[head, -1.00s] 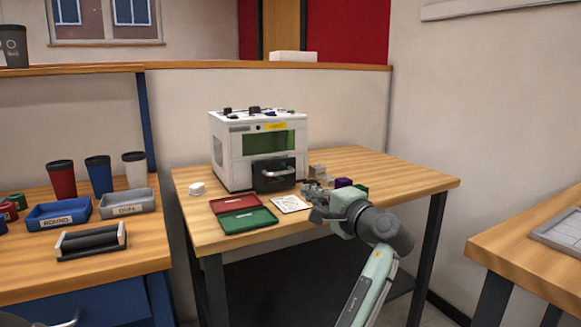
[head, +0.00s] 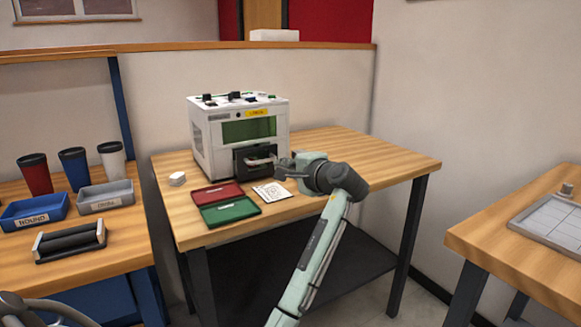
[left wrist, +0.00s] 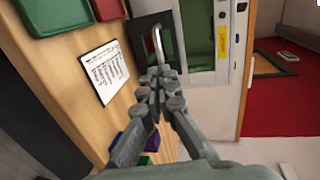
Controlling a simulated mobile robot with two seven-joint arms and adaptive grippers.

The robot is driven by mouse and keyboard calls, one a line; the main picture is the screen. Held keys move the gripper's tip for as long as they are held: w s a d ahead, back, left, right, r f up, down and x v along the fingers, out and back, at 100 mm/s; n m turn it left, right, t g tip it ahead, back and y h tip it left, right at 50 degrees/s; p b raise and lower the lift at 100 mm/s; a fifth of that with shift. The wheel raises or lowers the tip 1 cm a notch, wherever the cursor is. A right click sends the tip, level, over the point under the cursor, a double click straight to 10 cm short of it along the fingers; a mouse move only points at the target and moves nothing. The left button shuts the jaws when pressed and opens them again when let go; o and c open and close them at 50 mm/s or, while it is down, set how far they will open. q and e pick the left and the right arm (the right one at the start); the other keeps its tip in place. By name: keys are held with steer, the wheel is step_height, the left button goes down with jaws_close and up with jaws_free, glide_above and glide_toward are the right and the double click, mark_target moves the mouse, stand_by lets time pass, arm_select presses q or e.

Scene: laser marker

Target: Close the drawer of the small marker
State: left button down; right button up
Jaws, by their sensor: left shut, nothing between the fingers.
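The small marker (head: 205,147) is a white box with a green window, standing on the wooden table. Its dark drawer (head: 241,163) is at the lower front, with a pale metal handle (head: 260,160). How far the drawer stands out is hard to tell. My left gripper (head: 281,163) is shut and empty, just right of the drawer front, close to the handle. In the left wrist view, the closed fingertips (left wrist: 158,76) lie just below the handle (left wrist: 158,42); contact cannot be made out. My right gripper is not in view.
A red tray (head: 217,192), a green tray (head: 230,211) and a printed card (head: 272,193) lie before the marker. A small white object (head: 177,179) sits at its left. Purple (left wrist: 153,141) and green (left wrist: 145,160) blocks show beside the fingers in the wrist view.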

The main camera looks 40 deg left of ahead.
arm_select(q)
glide_toward(258, 155)
steer(key=shift+w+a+f, duration=0.25)
steer(key=shift+a+f, duration=0.2)
steer(key=shift+a, duration=0.15)
steer(key=shift+w+a+f, duration=0.2)
steer(key=shift+a+f, duration=0.25)
steer(key=shift+a, duration=0.25)
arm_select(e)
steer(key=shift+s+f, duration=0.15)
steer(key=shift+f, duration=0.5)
arm_select(q)
steer(key=shift+a+p, duration=0.15)
steer(key=shift+p, duration=0.15)
steer(key=x, duration=0.3)
steer(key=shift+w+a+r, duration=0.25)
steer(key=shift+a+r, duration=0.15)
steer(key=shift+w, duration=0.1)
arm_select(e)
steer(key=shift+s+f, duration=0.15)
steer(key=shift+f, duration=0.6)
arm_select(q)
steer(key=shift+p, duration=0.3)
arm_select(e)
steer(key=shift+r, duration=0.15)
